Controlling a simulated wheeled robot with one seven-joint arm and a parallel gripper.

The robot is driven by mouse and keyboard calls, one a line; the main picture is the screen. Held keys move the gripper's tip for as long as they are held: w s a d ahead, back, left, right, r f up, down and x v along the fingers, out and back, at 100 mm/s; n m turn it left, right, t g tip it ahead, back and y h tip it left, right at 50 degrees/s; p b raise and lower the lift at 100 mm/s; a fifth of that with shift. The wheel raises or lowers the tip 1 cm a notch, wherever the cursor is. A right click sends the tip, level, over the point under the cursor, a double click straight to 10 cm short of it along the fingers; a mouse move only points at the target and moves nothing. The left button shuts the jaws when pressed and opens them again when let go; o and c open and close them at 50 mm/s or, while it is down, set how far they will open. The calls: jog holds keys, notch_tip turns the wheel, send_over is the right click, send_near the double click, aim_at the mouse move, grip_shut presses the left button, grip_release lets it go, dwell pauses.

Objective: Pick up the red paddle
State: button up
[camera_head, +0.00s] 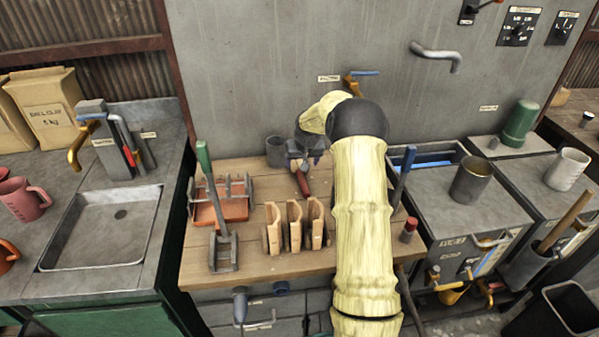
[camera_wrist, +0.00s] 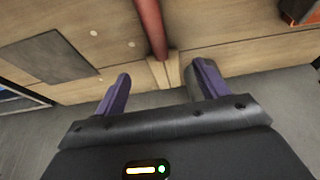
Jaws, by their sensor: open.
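The red paddle (camera_head: 302,182) lies at the back of the wooden table, just in front of my gripper (camera_head: 307,160). In the wrist view its red shaft (camera_wrist: 151,28) runs down from the top edge to a small wooden piece between my fingertips. My gripper also shows in the wrist view (camera_wrist: 161,76), with two purple fingers spread apart on either side of that line. Nothing is clasped. Whether the fingers are level with the shaft or above it, I cannot tell. My arm covers the table's right part in the head view.
On the wooden table (camera_head: 260,262) stand a red tray (camera_head: 222,208), a green-handled tool (camera_head: 222,250) and several upright wooden pieces (camera_head: 293,226). A grey cup (camera_head: 275,151) is left of my gripper. A concrete wall (camera_head: 260,60) rises behind. A sink (camera_head: 105,235) is at left.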

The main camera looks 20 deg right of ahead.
aim_at(300, 173)
jog(key=shift+p+x, duration=0.55)
jog(key=shift+x, duration=2.05)
jog(key=shift+a, duration=0.2)
jog(key=c, duration=1.2)
jog(key=shift+r, duration=0.1)
